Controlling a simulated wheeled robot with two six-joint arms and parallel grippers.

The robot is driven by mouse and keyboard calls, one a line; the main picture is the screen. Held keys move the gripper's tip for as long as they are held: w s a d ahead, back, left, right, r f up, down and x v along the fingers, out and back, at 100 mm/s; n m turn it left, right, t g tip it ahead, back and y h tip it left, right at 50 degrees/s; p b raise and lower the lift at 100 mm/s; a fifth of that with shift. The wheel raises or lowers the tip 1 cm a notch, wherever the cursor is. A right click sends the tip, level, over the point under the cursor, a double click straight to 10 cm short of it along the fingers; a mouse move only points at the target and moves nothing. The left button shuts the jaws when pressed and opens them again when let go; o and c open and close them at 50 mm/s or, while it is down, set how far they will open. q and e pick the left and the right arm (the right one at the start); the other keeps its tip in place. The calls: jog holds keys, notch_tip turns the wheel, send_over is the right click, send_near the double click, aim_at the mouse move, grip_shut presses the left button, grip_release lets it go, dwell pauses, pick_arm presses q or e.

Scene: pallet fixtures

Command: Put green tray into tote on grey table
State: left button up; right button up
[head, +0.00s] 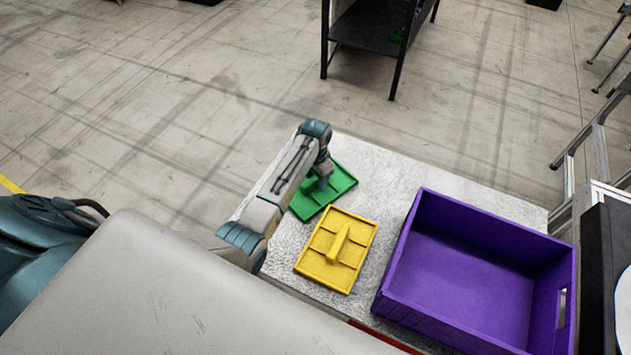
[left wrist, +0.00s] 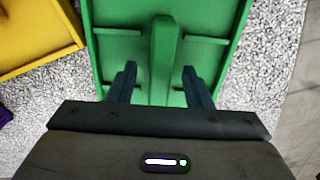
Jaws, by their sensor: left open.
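The green tray (head: 339,191) lies flat on the grey table (head: 386,165), partly hidden by my left arm in the head view. In the left wrist view the green tray (left wrist: 115,48) shows a raised central rib. My left gripper (left wrist: 157,82) is open, with one finger on each side of that rib, and it is over the tray in the head view (head: 323,183). I cannot tell whether the fingers touch the tray. The purple tote (head: 400,262) stands on the right part of the table and looks empty. My right gripper is not in view.
A yellow tray (head: 322,265) with a raised rib lies between the green tray and the tote; it also shows in the left wrist view (left wrist: 35,30). A dark shelf unit (head: 365,28) stands beyond the table. A metal frame (head: 580,165) is at the right.

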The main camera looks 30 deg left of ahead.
pick_arm(q)
jog(key=shift+f, duration=0.45)
grip_shut()
